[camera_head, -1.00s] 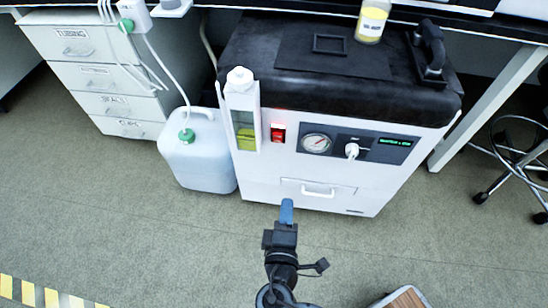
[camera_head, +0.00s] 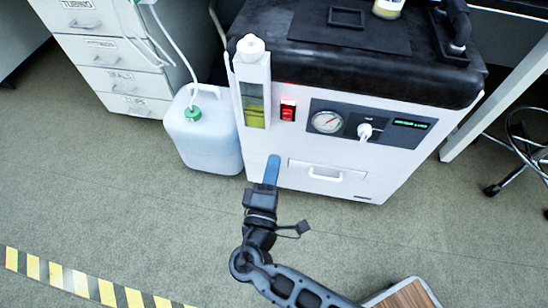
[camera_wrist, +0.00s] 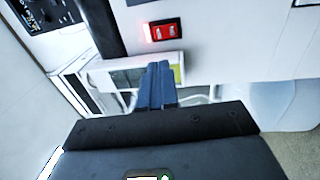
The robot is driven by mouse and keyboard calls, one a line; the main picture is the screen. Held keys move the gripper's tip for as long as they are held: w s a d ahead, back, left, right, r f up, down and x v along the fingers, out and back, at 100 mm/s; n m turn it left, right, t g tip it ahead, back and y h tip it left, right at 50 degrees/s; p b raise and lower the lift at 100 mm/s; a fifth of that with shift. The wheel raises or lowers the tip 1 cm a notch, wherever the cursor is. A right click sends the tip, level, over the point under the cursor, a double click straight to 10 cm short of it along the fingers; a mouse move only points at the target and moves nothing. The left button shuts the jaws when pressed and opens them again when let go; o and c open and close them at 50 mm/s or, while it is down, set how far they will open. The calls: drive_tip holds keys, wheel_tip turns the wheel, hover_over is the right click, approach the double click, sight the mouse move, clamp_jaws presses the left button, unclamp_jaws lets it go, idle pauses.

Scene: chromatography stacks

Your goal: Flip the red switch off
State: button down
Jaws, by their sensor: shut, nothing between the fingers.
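The red switch (camera_head: 288,111) is a small lit rocker on the white front panel of the machine, between the yellow-green bottle holder and the round gauge. It also shows in the wrist view (camera_wrist: 164,31), near the top middle. My gripper (camera_head: 272,168) is below and slightly left of the switch in the head view, with its blue fingers pointing up towards the panel. In the wrist view the blue fingers (camera_wrist: 157,85) are together and empty, apart from the switch. I cannot tell from these views how far the fingertips are from the panel.
The machine (camera_head: 255,150) also carries a gauge (camera_head: 327,122), a white knob (camera_head: 364,130) and a drawer handle (camera_head: 325,174). A white jug (camera_head: 203,140) stands left of it. A holder with yellow-green liquid (camera_head: 254,105) is close left of the switch. The floor in front is mostly clear.

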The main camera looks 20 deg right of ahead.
sight(285, 113)
drive_tip(key=b+x, duration=0.1)
drive_tip(key=x, duration=1)
drive_tip(key=shift+w+d, duration=0.25)
drive_tip(key=shift+w, duration=0.1)
drive_tip(key=shift+b, duration=0.3)
drive_tip(key=shift+w+d+r, duration=0.1)
drive_tip(key=shift+w+r, duration=0.05)
